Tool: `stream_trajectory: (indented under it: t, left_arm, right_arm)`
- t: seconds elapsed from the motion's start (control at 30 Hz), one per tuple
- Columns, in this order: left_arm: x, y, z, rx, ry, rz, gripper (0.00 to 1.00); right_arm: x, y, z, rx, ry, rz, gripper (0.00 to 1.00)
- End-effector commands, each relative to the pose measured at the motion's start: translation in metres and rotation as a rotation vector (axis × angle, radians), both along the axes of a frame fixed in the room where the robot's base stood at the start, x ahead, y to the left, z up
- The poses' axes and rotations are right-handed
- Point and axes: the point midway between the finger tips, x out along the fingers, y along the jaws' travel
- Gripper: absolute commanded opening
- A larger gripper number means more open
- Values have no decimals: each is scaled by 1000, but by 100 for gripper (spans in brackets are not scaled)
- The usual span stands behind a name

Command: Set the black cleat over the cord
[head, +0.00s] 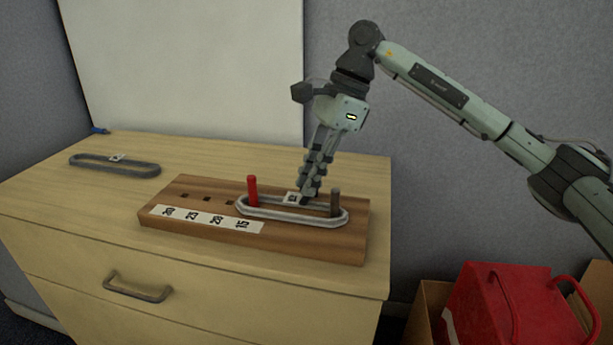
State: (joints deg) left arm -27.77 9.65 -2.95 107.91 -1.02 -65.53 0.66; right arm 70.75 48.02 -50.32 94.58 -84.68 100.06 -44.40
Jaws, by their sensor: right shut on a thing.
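No black cleat or cord can be made out. A light grey loop (285,219) with a white tag lies on a wooden board (190,221), around a red peg (253,191) and a dark grey peg (335,202). My right gripper (308,196) points down from above and is shut on the loop's far side, beside its tag, between the two pegs. The fingers hide part of that side. A darker grey loop (122,170), also with a white tag, lies flat on the table at the left. My left gripper is out of view.
The board has several square holes and a strip of number labels (206,219). It stands on a wooden drawer cabinet (80,215), with free top at the left. A small blue thing (98,131) lies at the back edge. A red case (515,310) sits lower right.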

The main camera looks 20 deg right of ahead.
Motion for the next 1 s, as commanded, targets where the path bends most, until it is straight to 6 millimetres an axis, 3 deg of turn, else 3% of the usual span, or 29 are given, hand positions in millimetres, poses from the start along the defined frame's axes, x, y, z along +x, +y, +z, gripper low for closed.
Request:
stream_trajectory:
  t: [0.57,0.6,0.77,1.0]
  left_arm:
    - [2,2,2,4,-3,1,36]
    - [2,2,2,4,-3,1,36]
    - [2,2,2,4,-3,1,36]
    - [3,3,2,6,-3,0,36]
  right_arm:
    - [-1,-2,1,0,-2,48,0]
    - [-1,-2,1,0,-2,48,15]
    - [-1,-2,1,0,0,48,35]
    - [-1,-2,0,0,0,48,35]
